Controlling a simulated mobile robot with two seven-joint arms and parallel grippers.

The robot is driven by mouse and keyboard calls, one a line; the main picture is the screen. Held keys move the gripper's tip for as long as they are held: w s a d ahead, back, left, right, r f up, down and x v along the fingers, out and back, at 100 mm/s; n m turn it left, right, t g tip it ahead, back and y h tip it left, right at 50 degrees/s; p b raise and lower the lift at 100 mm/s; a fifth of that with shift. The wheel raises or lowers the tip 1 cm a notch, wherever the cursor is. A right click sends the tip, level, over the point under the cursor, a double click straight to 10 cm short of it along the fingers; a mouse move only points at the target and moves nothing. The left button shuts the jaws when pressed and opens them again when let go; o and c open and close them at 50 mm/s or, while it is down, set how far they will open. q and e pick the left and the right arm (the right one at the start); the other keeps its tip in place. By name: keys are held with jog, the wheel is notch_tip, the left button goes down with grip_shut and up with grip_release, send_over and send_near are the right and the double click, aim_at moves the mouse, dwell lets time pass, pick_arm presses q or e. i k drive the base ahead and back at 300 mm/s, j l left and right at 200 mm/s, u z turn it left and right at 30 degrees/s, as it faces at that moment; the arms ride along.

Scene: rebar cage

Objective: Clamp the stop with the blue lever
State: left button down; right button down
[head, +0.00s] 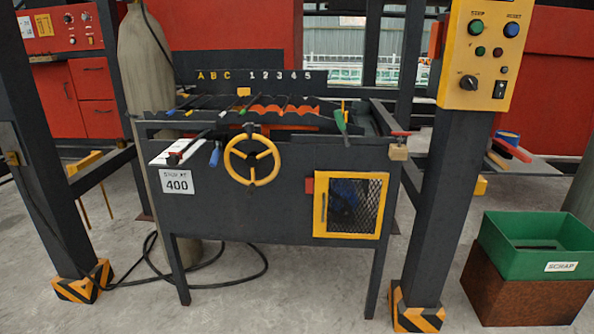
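A dark machine bench (270,210) stands ahead. A blue lever handle (215,156) hangs at its front left edge, just left of a yellow handwheel (252,160). Left of it is a white rail (163,157) with a small dark block (174,157) on it, which may be the stop. A sign (177,182) below reads "STOP AT 400". I cannot tell from here whether the lever is clamped. Neither of my grippers is in view.
A green-handled lever (341,122) and several bars lie on the bench top. A yellow mesh door (350,205) is at the front right. A post with a yellow control box (486,50) and a green scrap bin (535,245) stand right. A hose crosses the floor left.

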aim_at(213, 161)
jog(key=z, duration=0.65)
jog(key=i+j, duration=1.25)
jog(key=k+j, duration=0.05)
